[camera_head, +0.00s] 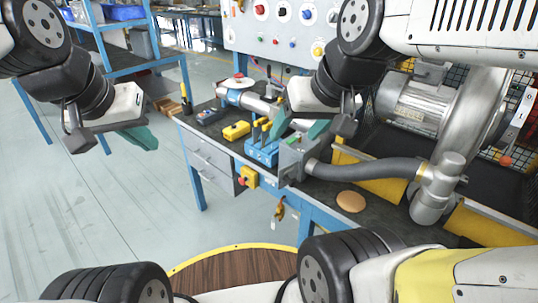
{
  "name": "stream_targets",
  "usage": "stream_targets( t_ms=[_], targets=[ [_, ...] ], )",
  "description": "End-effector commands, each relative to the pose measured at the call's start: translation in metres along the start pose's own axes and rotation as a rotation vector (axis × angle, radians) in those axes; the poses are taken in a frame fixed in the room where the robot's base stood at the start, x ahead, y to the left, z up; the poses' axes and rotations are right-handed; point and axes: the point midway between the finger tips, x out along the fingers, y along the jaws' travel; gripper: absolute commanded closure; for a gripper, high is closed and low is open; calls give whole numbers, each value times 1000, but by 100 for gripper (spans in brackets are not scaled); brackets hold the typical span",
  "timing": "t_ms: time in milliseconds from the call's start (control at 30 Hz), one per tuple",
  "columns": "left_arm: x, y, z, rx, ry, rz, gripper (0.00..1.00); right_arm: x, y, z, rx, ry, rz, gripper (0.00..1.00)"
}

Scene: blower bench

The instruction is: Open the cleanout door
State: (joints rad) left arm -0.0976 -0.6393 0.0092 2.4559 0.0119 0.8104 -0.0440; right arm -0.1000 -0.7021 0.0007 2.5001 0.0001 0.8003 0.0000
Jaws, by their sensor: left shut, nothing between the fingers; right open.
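A grey metal box (297,160) stands at the bench's front edge, joined to a dark flexible hose (365,170). I cannot clearly tell which surface is the cleanout door or whether it is open. My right gripper (299,128) is open, its teal fingers spread just above and behind the box; contact cannot be told. My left gripper (140,138) is shut and empty, out over the floor left of the bench. The blower (415,103) stands at the back right, partly hidden by my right arm.
A blue tool holder (262,152) and a yellow block (236,131) sit left of the box. A round tan disc (351,201) lies on the bench near the hose. A tag and key (279,211) hang at the front edge. The floor at left is clear.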

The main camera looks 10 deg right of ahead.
Motion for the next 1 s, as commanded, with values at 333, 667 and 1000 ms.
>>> stream_targets(
  t_ms=[333,667,1000],
  targets=[
    [17,10,-35,110,-77,27,100,0,0,0,0,-2,0,37],
    [74,36,-99,330,-216,129,100,0,0,0,0,-1,0,37],
    [201,84,-156,616,-355,377,100,0,0,0,1,-2,0,37]
  ],
)
